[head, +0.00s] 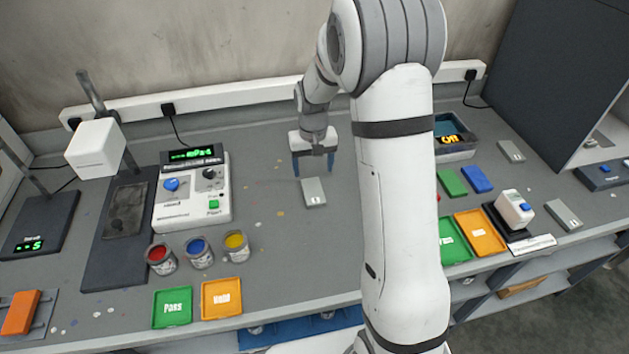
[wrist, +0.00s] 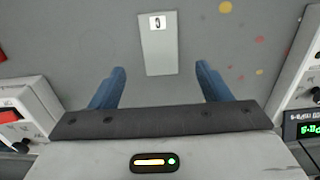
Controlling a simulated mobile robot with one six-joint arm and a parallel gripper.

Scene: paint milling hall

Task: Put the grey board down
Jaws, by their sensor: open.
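A small grey board (head: 314,192) with a white label lies flat on the grey bench, left of my arm in the head view. My gripper (head: 313,172) is just behind it, with its blue fingers pointing down and apart. In the wrist view the grey board (wrist: 158,55) shows between and beyond the fingertips of my gripper (wrist: 160,70), with a gap on each side. The gripper is open and holds nothing. I cannot tell how high the fingertips are above the bench.
Paint cans (head: 199,252) stand to the left, near a green tray (head: 172,308) and an orange tray (head: 221,299). A control box (head: 190,195) stands behind them. Other grey boards (head: 563,215) lie at the right. The bench around the board is mostly clear.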

